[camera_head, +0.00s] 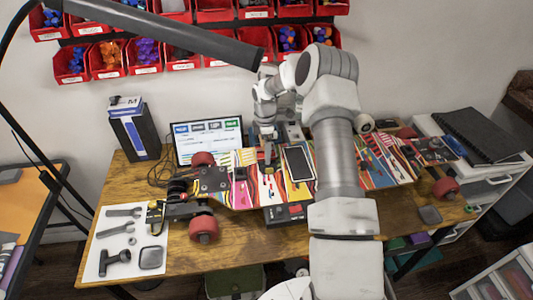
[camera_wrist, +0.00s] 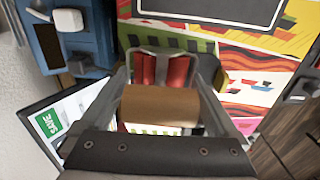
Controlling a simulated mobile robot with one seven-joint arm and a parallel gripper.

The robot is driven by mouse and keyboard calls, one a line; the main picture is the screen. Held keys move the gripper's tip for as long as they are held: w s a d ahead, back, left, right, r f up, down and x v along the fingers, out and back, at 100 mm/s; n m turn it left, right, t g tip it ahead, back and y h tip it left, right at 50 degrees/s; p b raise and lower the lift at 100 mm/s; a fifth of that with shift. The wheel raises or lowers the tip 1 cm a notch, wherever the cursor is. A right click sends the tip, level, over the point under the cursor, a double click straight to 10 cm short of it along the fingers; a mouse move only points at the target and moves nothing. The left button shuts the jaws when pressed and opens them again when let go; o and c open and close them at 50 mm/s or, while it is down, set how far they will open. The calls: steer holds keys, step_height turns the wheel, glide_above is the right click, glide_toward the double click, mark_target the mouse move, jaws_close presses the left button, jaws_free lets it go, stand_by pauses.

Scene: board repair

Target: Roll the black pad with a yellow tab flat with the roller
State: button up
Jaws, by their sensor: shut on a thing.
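My gripper (camera_wrist: 162,72) is shut, its red finger pads close together, and holds a roller with a brown cylinder (camera_wrist: 160,105) and a thin wire frame. What lies between the pads is partly hidden. In the head view my gripper (camera_head: 269,158) points down just over the middle of the colourful board. A black rectangular pad (camera_head: 297,162) with a pale border lies on the board to its right. Yellow shows at its lower end; I cannot tell whether this is the tab. The pad's edge (camera_wrist: 215,10) also shows at the top of the wrist view.
The long board (camera_head: 385,165) with red wheels (camera_head: 203,227) spans the wooden table. A screen (camera_head: 208,140) and a dark blue box (camera_head: 134,130) stand behind it at left. A white sheet with tools (camera_head: 100,240) lies at front left. Red bins (camera_head: 108,60) hang on the wall.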

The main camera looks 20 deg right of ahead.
steer(key=shift+w+d, duration=0.1)
steer(key=shift+w, duration=0.8)
steer(key=shift+s+a+r, duration=0.1)
steer(key=shift+s+a, duration=0.05)
steer(key=shift+s, duration=0.5)
steer(key=shift+s+a+r, duration=0.1)
steer(key=shift+s, duration=0.55)
steer(key=shift+s+a+f, duration=0.1)
steer(key=shift+s+a, duration=0.05)
steer(key=shift+s, duration=0.9)
steer(key=shift+s+f, duration=0.2)
steer(key=shift+s, duration=0.15)
steer(key=shift+w+r, duration=0.15)
steer(key=shift+w, duration=0.65)
steer(key=shift+w+d+b, duration=0.25)
steer(key=shift+w+b, duration=0.15)
steer(key=shift+w, duration=0.65)
steer(key=shift+w+d+b, duration=0.2)
steer(key=shift+w+b, duration=0.15)
steer(key=shift+w, duration=0.7)
steer(key=shift+r+p, duration=1.75)
steer(key=shift+r, duration=1.7)
